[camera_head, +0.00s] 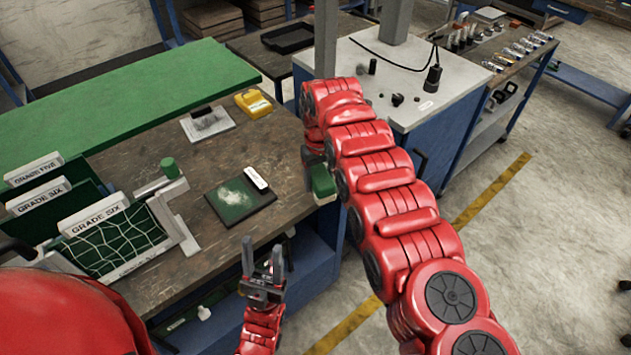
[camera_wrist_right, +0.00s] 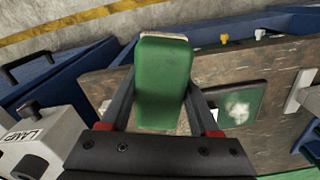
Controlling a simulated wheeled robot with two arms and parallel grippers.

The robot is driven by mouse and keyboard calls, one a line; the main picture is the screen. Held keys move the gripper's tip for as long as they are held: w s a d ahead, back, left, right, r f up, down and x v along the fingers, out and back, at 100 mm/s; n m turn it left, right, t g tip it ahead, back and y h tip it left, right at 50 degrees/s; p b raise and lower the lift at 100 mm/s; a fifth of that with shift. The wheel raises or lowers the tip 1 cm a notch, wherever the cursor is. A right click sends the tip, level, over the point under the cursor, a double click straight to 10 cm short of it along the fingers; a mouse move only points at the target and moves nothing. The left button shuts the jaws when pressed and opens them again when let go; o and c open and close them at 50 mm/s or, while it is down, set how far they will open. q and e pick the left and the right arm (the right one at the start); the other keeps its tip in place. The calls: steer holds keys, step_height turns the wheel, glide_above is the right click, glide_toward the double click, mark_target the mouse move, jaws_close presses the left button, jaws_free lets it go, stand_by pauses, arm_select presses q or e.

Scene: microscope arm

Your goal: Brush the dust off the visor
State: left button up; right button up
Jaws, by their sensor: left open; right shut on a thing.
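A flat dark green plate with a pale dust patch, which looks like the visor (camera_head: 228,208), lies on the wooden bench. It also shows in the right wrist view (camera_wrist_right: 256,92). My right gripper (camera_wrist_right: 160,100) is shut on a green block, apparently the brush (camera_wrist_right: 163,75), with a pale edge at its far end. In the head view the brush (camera_head: 322,183) is right of the visor, apart from it near the bench's right edge; my arm hides much of that gripper. My left gripper (camera_head: 264,262) is open and empty, in front of the bench's front edge.
A white tag (camera_head: 256,178) stands at the visor's upper right corner. Left are labelled grade racks (camera_head: 100,215) and a netted frame. Behind are a grey plate (camera_head: 222,121) with a black block and a yellow object (camera_head: 253,103). A grey-topped cabinet (camera_head: 440,105) stands right.

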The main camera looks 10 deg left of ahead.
steer(key=shift+w+d+r+m, duration=0.15)
steer(key=shift+w+d+r, duration=0.15)
steer(key=shift+d, duration=0.2)
steer(key=shift+w+d+r+m, duration=0.2)
steer(key=shift+w+d, duration=0.1)
steer(key=shift+d, duration=0.15)
steer(key=shift+w+d+r+m, duration=0.2)
steer(key=shift+d+r, duration=0.05)
steer(key=shift+d, duration=0.2)
steer(key=shift+w+d+r+m, duration=0.15)
steer(key=shift+w+d+r, duration=0.1)
steer(key=shift+d, duration=0.2)
steer(key=shift+d, duration=0.2)
steer(key=shift+w+d+r, duration=0.15)
steer(key=shift+w+r, duration=0.05)
steer(key=shift+r, duration=0.05)
